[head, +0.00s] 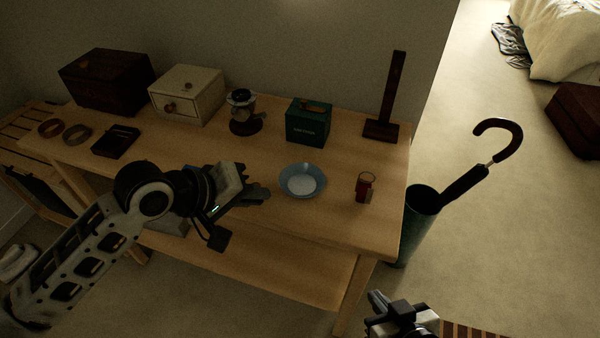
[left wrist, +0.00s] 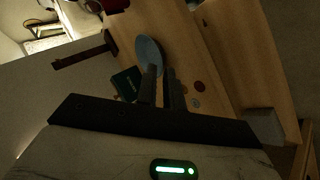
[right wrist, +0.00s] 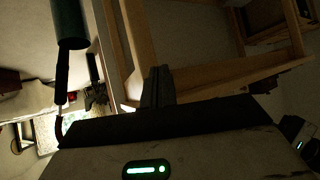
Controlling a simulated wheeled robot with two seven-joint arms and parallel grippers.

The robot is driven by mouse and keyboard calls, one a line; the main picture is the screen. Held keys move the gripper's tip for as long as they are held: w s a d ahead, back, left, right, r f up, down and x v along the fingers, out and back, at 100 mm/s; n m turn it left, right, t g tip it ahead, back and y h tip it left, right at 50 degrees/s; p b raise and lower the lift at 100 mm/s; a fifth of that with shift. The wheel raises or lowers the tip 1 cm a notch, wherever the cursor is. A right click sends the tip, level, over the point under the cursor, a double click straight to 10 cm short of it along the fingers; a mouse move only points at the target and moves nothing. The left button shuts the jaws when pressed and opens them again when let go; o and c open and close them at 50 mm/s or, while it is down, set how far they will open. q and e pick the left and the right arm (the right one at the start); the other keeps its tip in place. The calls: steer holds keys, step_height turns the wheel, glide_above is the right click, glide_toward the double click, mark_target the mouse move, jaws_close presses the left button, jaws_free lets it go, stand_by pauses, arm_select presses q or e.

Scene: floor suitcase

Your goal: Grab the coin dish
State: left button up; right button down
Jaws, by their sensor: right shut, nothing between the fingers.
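The coin dish, a shallow light-blue bowl (head: 303,181) with a pale centre, sits upright on the wooden table, right of its middle. It also shows in the left wrist view (left wrist: 149,50), just beyond the fingertips. My left gripper (head: 263,195) is just left of the dish, above the table, pointing toward it. Its two fingers (left wrist: 162,78) are apart with a narrow gap and nothing visible between them. One fingertip overlaps the dish's edge in the left wrist view; contact cannot be told. My right gripper (head: 376,300) is shut and empty, low in front of the table's right end.
A red key fob (head: 362,188) stands right of the dish. A green box (head: 308,121), a coffee grinder (head: 243,112) and a dark post stand (head: 388,100) are behind it. Two small discs (left wrist: 197,94) show in the left wrist view. An umbrella stand (head: 420,225) is right of the table.

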mark_target(284, 187)
arm_select(q)
steer(key=w+a+r+n+g+y+p, duration=0.1)
steer(key=w+a+r+n+g, duration=0.2)
steer(key=r, duration=0.4)
steer(key=shift+t+y, duration=0.3)
steer(key=shift+t, duration=0.3)
steer(key=x, duration=1)
steer(key=s+f+x, duration=0.1)
steer(key=x, duration=0.4)
steer(key=shift+s+a+r, duration=0.1)
steer(key=shift+a, duration=0.25)
jaws_close()
steer(key=shift+r, duration=0.15)
